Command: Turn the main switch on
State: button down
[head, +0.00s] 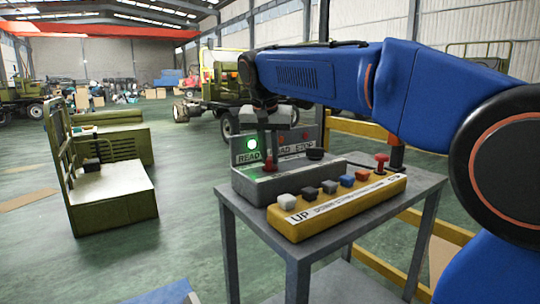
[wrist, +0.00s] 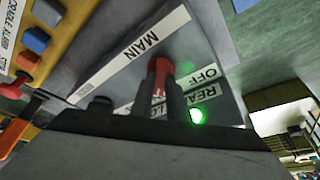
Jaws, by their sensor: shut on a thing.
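The main switch (head: 269,167) is a red knob or lever on the grey control box (head: 243,188) at the middle of the head view. In the wrist view, the red main switch (wrist: 160,68) stands beside a white label reading MAIN, with an OFF label to its right. My gripper (head: 270,152) comes down on it from above. In the wrist view, my gripper's dark fingers (wrist: 161,90) are closed around the red switch, one on each side, and hide part of it. A green lamp (head: 251,144) above a READY label is lit; it also shows in the wrist view (wrist: 197,116).
A yellow pendant (head: 340,207) with several coloured buttons and a red knob lies in front of the box on the grey table (head: 390,229). A black round knob (head: 315,154) sits right of the switch.

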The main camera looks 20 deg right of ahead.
jog(key=c, duration=1.7)
grip_release()
jog(key=shift+r, duration=0.1)
jog(key=v, duration=1.7)
jog(key=shift+r, duration=0.1)
